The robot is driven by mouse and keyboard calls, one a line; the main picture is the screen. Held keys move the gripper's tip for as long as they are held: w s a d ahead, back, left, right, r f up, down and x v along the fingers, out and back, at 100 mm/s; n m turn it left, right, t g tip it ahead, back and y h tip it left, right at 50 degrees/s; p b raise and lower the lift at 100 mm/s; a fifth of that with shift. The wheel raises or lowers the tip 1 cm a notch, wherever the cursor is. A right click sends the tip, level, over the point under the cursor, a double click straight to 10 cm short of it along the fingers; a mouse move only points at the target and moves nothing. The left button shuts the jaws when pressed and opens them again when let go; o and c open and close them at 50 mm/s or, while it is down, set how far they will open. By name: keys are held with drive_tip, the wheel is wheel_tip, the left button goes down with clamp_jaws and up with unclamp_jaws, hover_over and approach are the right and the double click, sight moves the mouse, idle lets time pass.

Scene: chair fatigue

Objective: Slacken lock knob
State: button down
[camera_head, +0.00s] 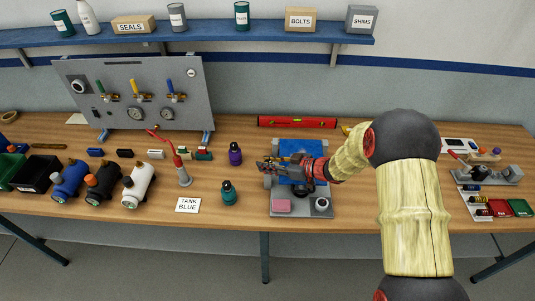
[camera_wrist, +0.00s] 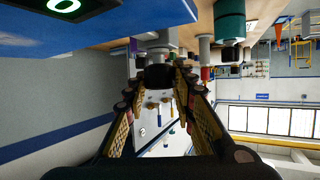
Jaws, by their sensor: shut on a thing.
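My gripper (camera_head: 267,167) reaches in from the right over a test fixture (camera_head: 278,212) with a grey base and a blue top. In the wrist view my gripper (camera_wrist: 158,80) has its two fingers on either side of a dark, blunt knob (camera_wrist: 158,75), which I take to be the lock knob. The fingers are shut on it. In the head view the knob is hidden behind the fingers and cannot be made out. A blue part with a green-lit display (camera_wrist: 65,6) fills the upper left of the wrist view. Whether the knob is tight or slack cannot be told.
A pink pad (camera_head: 281,205) and a round grey piece (camera_head: 322,203) sit at the fixture's front. A teal bottle (camera_head: 229,193) and purple bottle (camera_head: 235,154) stand left of it. A red level (camera_head: 297,122) lies behind. Some bare bench remains right of the fixture.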

drive_tip(key=n+g+p, duration=0.1)
drive_tip(key=n+g+y+p, duration=0.1)
drive_tip(key=n+g, duration=0.1)
drive_tip(key=shift+w+r+p, duration=0.1)
drive_tip(key=shift+r+p, duration=0.1)
drive_tip(key=shift+p, duration=0.15)
drive_tip(key=n+g+p, duration=0.1)
drive_tip(key=n+g, duration=0.1)
drive_tip(key=g, duration=0.1)
drive_tip(key=shift+f+n+y, duration=0.15)
drive_tip(key=shift+n+y, duration=0.15)
drive_tip(key=shift+n, duration=0.1)
drive_tip(key=n+g+h+b, duration=0.1)
drive_tip(key=n+g, duration=0.3)
drive_tip(key=g, duration=0.1)
drive_tip(key=shift+f+n, duration=0.1)
drive_tip(key=shift+n, duration=0.3)
drive_tip(key=shift+n+g+h+b, duration=0.35)
drive_tip(key=shift+n+g, duration=0.35)
drive_tip(key=shift+g, duration=0.4)
drive_tip(key=shift+r, duration=0.2)
drive_tip(key=c, duration=1.5)
unclamp_jaws()
drive_tip(key=shift+f, duration=0.1)
drive_tip(key=shift+o, duration=0.2)
